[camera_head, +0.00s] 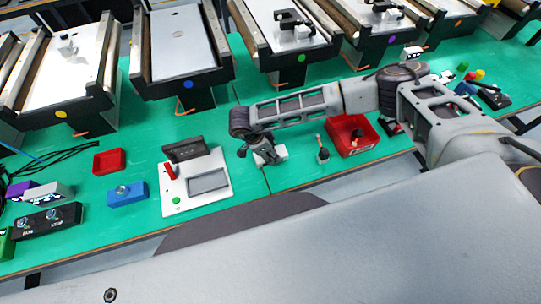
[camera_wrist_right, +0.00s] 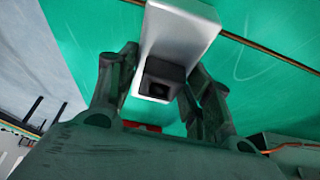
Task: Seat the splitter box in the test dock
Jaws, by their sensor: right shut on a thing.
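The splitter box, which appears to be a small white box (camera_head: 280,153), is in my right gripper (camera_head: 262,150), just right of the test dock in the head view. In the right wrist view the box (camera_wrist_right: 180,32) is pale grey with a black socketed block on its near end. The right gripper's fingers (camera_wrist_right: 160,72) are shut around that end. The test dock (camera_head: 224,202) is a white panel with a grey screen, a red lever, a green button and a black upright block. The box is apart from the dock. My left gripper is not in view.
A blue box (camera_head: 127,194) and a red tray (camera_head: 110,161) lie left of the dock. A red bin (camera_head: 349,146) and a small dark part (camera_head: 323,154) are right of the gripper. Mini conveyors (camera_head: 178,45) line the back. Green mat (camera_head: 150,130) is clear behind the dock.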

